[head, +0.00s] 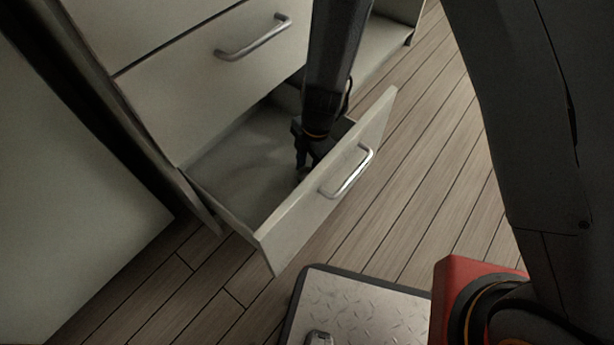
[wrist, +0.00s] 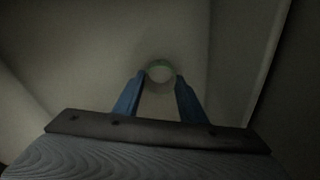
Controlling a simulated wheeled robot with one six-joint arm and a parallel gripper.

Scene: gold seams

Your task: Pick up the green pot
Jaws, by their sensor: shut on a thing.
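The green pot (wrist: 160,69) shows in the dim wrist view as a small round shape with a pale green rim. It sits between the tips of my gripper's two blue fingers. My gripper (wrist: 159,79) is shut on it. In the head view, my gripper (head: 302,166) reaches down inside the open drawer (head: 235,178), close behind its front panel. The pot is mostly hidden there by the fingers and the panel. I cannot tell whether the pot touches the drawer floor.
The drawer front has a metal handle (head: 348,174). A closed drawer with another handle (head: 253,37) is above it. The drawer walls stand close around my gripper. A pale cabinet side (head: 70,190) is at the left. The wooden floor (head: 420,150) at the right is clear.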

